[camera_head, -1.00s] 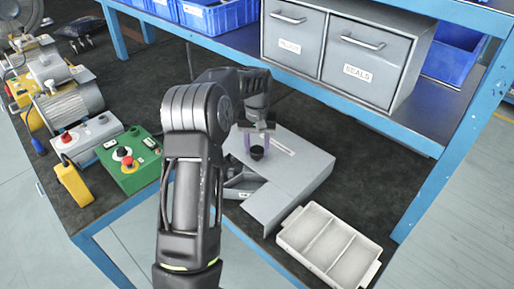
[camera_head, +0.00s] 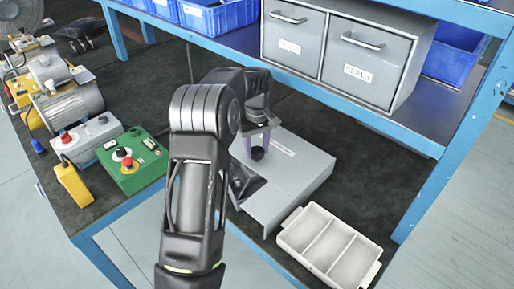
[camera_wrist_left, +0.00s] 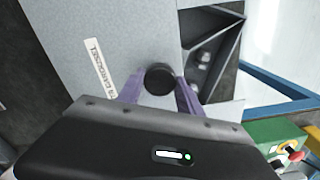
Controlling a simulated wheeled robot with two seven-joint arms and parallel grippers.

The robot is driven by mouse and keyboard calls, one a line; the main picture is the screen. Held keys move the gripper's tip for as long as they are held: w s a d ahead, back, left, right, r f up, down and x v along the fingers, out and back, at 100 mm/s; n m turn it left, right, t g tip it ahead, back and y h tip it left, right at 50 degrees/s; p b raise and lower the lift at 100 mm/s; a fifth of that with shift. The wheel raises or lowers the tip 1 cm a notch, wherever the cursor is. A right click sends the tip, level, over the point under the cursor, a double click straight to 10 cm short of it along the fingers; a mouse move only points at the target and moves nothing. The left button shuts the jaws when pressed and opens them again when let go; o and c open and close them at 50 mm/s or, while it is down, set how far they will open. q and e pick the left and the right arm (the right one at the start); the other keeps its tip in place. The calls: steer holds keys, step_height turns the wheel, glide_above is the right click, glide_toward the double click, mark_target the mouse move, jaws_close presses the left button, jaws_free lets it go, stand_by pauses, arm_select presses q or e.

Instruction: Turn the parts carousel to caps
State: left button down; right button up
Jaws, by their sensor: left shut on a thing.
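The parts carousel (camera_head: 300,170) is a grey flat-topped housing on the bench, with a label strip and a round black knob (camera_head: 257,153) on top. The knob also shows in the wrist view (camera_wrist_left: 159,79). My left gripper (camera_head: 259,146) is over the housing, its purple fingers on either side of the knob and shut on it. In the wrist view an opening (camera_wrist_left: 212,55) beside the top plate shows a dark wedge compartment with small round grey parts. Which compartment this is cannot be read. My right gripper is not in view.
A pale three-section tray (camera_head: 328,246) lies at the bench's front right. A green control box (camera_head: 132,160) with a red button stands left. Grey drawers, one labelled SEALS (camera_head: 370,70), sit on the shelf behind. The dark bench right of the carousel is clear.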

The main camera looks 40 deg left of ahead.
arm_select(q)
steer(key=shift+n, duration=2.7)
steer(key=shift+r+n+p, duration=0.1)
steer(key=shift+n+p, duration=0.75)
steer(key=shift+n, duration=1.95)
steer(key=shift+n+p, duration=0.85)
steer(key=shift+n, duration=2.05)
steer(key=shift+n+p, duration=0.95)
steer(key=shift+n, duration=1.95)
steer(key=c, duration=0.8)
jaws_free()
